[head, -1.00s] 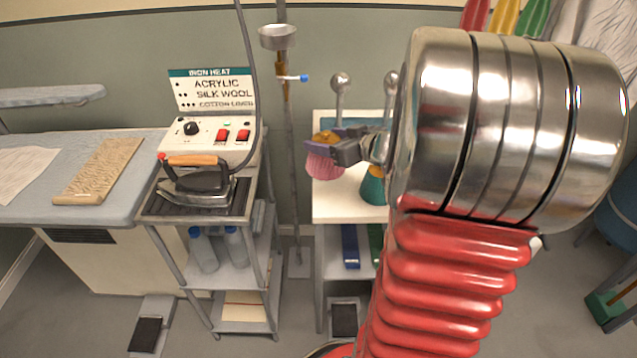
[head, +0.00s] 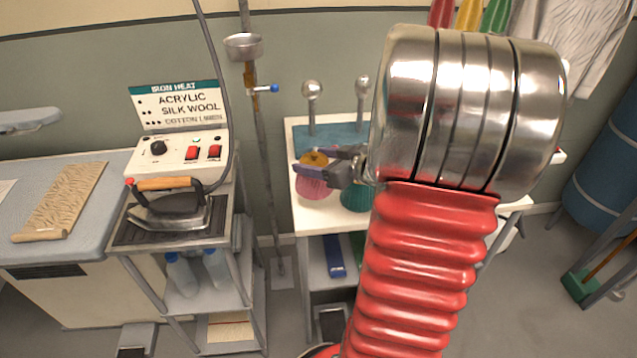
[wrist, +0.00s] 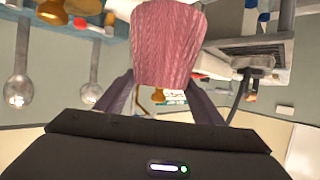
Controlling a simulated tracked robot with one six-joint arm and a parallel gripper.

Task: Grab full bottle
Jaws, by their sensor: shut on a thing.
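Two pale blue bottles, one on the left (head: 181,276) and one on the right (head: 215,269), stand on the middle shelf under the iron in the head view. A shelf post partly hides them, and I cannot tell how full each is. My gripper (head: 318,166) is over the white table, well to the right of the bottles. It is shut on a pink ribbed cone (head: 311,189) with an orange top. The cone also fills the space between the jaws in the wrist view (wrist: 167,45). I cannot tell whether the cone touches the table.
A teal cone (head: 356,198) stands on the white table (head: 312,215), close right of my gripper. The iron (head: 172,208) sits on its stand above the bottles, with a cable rising. A thin pole (head: 262,160) stands between stand and table. A blue barrel (head: 607,165) is far right.

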